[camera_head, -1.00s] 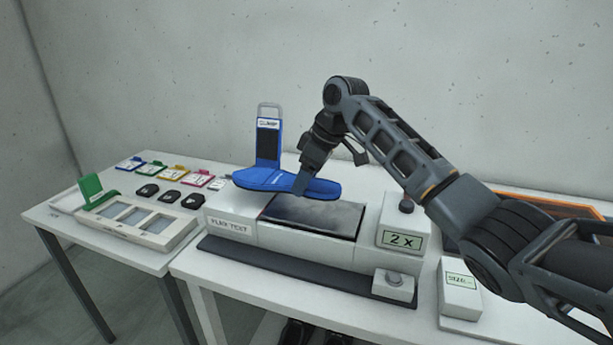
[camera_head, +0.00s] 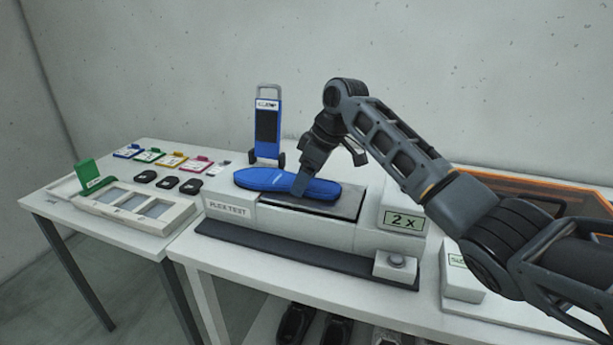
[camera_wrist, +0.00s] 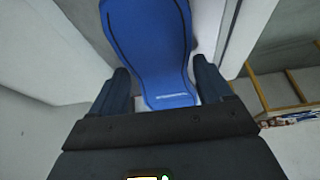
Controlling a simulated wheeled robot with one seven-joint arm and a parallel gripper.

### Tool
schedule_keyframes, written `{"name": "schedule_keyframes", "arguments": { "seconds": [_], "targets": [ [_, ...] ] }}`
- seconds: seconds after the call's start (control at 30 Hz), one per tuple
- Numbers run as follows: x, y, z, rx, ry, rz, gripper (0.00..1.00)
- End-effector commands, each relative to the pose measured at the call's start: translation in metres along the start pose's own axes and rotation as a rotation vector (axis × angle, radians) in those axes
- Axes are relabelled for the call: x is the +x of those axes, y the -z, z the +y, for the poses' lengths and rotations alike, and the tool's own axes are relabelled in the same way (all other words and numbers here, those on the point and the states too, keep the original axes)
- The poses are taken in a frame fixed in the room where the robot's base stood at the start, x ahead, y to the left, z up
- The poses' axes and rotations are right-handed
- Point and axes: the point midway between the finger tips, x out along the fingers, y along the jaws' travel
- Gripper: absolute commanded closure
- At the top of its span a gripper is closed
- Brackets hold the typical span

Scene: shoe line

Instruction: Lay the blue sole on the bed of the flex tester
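The blue sole (camera_head: 270,180) is over the left and back part of the flex tester's dark bed (camera_head: 345,206). Its left end sticks out past the bed over the white housing. I cannot tell whether it touches the bed or hangs just above it. My gripper (camera_head: 326,172) points down, with its near finger at the sole's near edge. The flex tester (camera_head: 290,222) reads "FLEX TEST" and "2 x".
A blue stand (camera_head: 267,125) with a grey handle is behind the tester. To the left are a white tray (camera_head: 118,217) with a green flap, several black pieces and coloured tags. A white box (camera_head: 462,275) and an orange-edged frame (camera_head: 560,190) are to the right. Shoes sit below the table.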

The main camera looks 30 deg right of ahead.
Motion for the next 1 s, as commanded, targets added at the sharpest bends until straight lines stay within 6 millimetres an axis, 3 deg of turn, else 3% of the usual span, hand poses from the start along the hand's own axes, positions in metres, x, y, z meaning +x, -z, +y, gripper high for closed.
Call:
{"name": "schedule_keyframes", "arguments": {
  "seconds": [0.2,0.5,1.0],
  "targets": [
    [0.000,0.000,0.000,0.000,0.000,0.000,0.00],
    [-0.003,0.000,0.000,0.000,0.000,-0.001,0.00],
    [-0.071,0.000,0.000,0.000,0.000,0.000,0.00]
  ]
}}
